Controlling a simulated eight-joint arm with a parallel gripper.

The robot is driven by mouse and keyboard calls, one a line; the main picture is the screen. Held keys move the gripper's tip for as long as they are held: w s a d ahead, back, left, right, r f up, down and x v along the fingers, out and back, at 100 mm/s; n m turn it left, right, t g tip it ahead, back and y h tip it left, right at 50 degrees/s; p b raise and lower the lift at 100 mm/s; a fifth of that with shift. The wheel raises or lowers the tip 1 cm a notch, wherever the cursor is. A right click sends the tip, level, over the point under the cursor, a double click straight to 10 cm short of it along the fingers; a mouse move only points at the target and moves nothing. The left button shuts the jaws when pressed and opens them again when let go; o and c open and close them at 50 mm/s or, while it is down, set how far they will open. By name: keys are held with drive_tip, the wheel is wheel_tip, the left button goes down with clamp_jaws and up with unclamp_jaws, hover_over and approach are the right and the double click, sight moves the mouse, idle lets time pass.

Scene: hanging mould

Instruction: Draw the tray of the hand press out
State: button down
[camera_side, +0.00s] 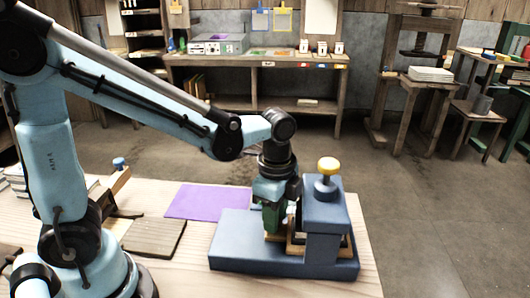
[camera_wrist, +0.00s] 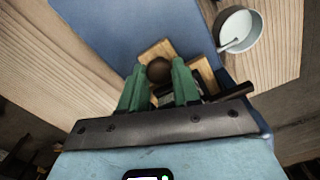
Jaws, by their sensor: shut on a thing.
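The hand press (camera_side: 326,210) is a blue block on a long blue base, with a yellow knob on top, at the right of the table. Its wooden tray (camera_side: 295,249) shows partly under the press block. In the wrist view the light wood of the tray (camera_wrist: 206,76) lies on the blue base (camera_wrist: 120,25). My gripper (camera_side: 272,228) points down at the left side of the press block. In the wrist view its green fingers (camera_wrist: 159,80) are shut on a round brown knob (camera_wrist: 158,70) at the tray. The far part of the tray is hidden.
A purple sheet (camera_side: 208,202) and a grey-brown slatted board (camera_side: 155,237) lie left of the press. A white cup (camera_wrist: 238,28) with a stick in it stands beside the base in the wrist view. The blue base left of my gripper is clear.

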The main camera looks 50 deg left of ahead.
drive_tip(key=s+a, duration=0.9)
idle(0.3)
drive_tip(key=c, duration=0.8)
unclamp_jaws()
wheel_tip(320, 180, up, 12)
idle(0.4)
